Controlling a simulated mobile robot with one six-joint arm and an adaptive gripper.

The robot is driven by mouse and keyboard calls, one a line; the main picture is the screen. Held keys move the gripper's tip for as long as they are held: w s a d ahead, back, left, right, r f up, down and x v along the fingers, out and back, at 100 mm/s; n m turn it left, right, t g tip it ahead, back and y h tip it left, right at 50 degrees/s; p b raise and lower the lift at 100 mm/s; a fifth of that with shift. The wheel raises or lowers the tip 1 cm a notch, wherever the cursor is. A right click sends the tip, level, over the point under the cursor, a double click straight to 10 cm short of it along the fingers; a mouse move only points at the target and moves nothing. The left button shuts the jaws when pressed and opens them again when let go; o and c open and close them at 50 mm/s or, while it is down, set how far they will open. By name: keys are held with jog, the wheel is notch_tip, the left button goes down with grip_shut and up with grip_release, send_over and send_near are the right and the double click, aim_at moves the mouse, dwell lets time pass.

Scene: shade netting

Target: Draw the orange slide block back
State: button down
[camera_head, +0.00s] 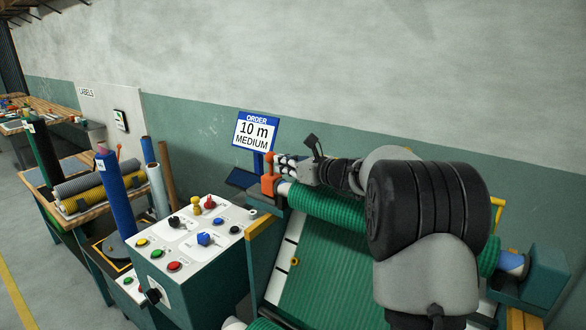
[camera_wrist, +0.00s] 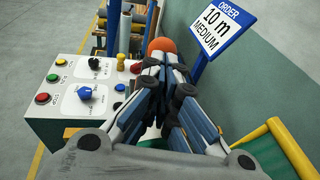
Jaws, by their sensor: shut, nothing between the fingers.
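The orange slide block (camera_head: 268,187) stands at the left end of the green netting roll, with a narrower upright part rising from it. In the wrist view an orange rounded top (camera_wrist: 162,45) shows just beyond my fingertips; the rest of it is hidden behind the fingers. My gripper (camera_head: 281,164) is shut and empty, right beside the orange upright on its right. In the wrist view my gripper (camera_wrist: 166,62) points at the orange top. I cannot tell whether the fingers touch it.
An order sign (camera_head: 256,130) reading "10 m MEDIUM" stands just behind the block. A control panel (camera_head: 200,240) with buttons and knobs is at the left. The green netting roll (camera_head: 335,207) lies below my arm. A yellow-topped rail (camera_head: 264,224) runs along the netting's left side.

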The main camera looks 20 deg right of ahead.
aim_at(272, 160)
jog(key=shift+w+a, duration=0.1)
jog(key=shift+w, duration=0.1)
jog(key=w+a, duration=0.1)
jog(key=w+p, duration=0.1)
jog(key=w+a, duration=0.1)
jog(key=w, duration=0.1)
jog(key=shift+a+p, duration=0.3)
jog(key=shift+a, duration=0.05)
